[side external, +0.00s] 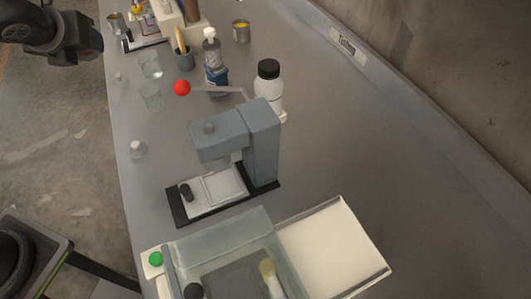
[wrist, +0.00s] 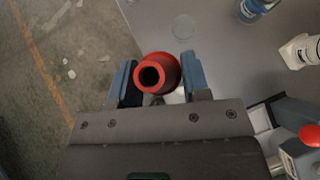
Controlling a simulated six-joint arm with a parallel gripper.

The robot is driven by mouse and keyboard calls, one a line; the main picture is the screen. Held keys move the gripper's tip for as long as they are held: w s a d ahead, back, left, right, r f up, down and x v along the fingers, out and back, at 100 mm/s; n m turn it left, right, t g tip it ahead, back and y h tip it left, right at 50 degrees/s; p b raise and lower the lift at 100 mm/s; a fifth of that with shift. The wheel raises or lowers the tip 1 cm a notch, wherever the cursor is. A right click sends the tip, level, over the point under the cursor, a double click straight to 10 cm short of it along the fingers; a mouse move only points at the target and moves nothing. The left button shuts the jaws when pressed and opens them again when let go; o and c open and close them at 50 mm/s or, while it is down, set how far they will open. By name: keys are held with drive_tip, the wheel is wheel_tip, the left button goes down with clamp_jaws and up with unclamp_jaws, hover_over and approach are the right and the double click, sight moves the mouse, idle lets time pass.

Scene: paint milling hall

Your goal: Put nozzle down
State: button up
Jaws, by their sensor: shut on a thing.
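The red nozzle (wrist: 158,72), a round hollow piece with a dark bore facing the camera, is between the two blue-grey fingers of my gripper (wrist: 159,63) in the wrist view. The gripper is shut on it. Behind the nozzle are the grey bench top (wrist: 220,60) and its left edge, with the floor beyond. In the side external view, part of my dark arm shows at the top left, but the nozzle cannot be made out there.
A grey press-like device (side external: 235,135) with a red-knobbed lever (side external: 182,88) stands mid-bench. A glass-topped case (side external: 225,240) is in front. Bench right of the device is clear.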

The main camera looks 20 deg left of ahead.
drive_tip(key=w+d+r+m+h, duration=0.1)
drive_tip(key=w+d, duration=0.2)
drive_tip(key=d, duration=0.4)
drive_tip(key=w+d+m+t+h, duration=0.15)
drive_tip(key=w+d, duration=0.25)
drive_tip(key=d, duration=0.4)
drive_tip(key=w+d+r+m+g+h, duration=0.1)
drive_tip(key=w+d, duration=0.2)
drive_tip(key=d, duration=0.4)
drive_tip(key=s+d+f+m+h, duration=0.1)
drive_tip(key=s+d+m, duration=0.1)
drive_tip(key=d, duration=1)
drive_tip(key=s+d+f+m+h, duration=0.1)
drive_tip(key=s+d+f+m, duration=0.1)
drive_tip(key=d, duration=1)
wheel_tip(320, 180, down, 18)
drive_tip(key=shift+w+r, duration=0.15)
drive_tip(key=shift+r, duration=0.05)
drive_tip(key=shift+f, duration=2.5)
drive_tip(key=shift+f, duration=0.15)
drive_tip(key=o, duration=1)
